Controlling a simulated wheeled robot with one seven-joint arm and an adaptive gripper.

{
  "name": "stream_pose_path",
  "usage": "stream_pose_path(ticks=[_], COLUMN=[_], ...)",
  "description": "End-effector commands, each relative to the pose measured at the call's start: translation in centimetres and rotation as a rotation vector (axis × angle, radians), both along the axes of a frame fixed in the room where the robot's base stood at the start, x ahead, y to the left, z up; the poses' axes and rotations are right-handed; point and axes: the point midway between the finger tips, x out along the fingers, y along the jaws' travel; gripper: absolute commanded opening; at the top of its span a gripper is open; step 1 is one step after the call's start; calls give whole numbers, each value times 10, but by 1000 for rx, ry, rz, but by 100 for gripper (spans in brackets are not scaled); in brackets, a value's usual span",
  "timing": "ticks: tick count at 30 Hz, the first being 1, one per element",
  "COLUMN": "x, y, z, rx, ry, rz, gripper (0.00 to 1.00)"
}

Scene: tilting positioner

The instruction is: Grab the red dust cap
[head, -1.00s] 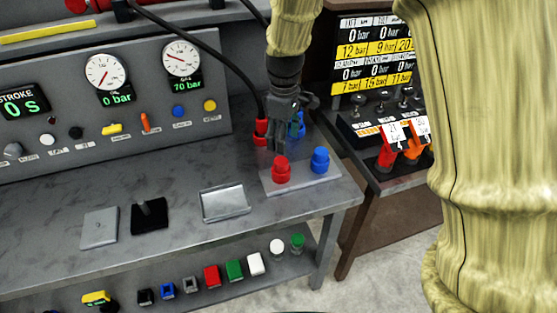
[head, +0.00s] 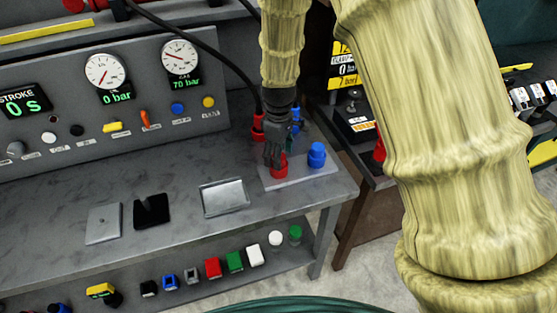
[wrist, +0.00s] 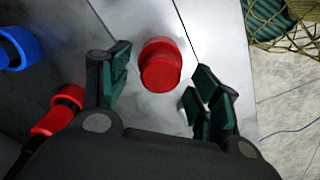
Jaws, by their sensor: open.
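The red dust cap (head: 279,168) stands upright on a light plate (head: 300,179) at the right end of the grey bench. A blue cap (head: 317,154) stands to its right on the same plate. My gripper (head: 273,158) is directly over the red cap and hides part of it. In the wrist view the red dust cap (wrist: 160,65) lies between the tips of my open fingers (wrist: 158,85), apart from both of them. Nothing is held.
A red fitting (head: 258,127) and a blue fitting (head: 296,117) with hoses stand behind the plate. A metal tray (head: 224,198), a black block and a grey plate lie to the left. A gauge panel (head: 140,90) runs along the back.

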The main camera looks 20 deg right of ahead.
Motion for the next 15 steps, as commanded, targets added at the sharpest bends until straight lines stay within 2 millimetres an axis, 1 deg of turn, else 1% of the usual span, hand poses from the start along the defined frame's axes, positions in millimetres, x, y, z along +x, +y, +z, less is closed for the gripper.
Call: stream_pose_path(ticks=[6,15], x=[0,0], y=[0,0], z=[-15,-17], rx=[0,0], ry=[1,0], rz=[-1,-1], gripper=[63,63])
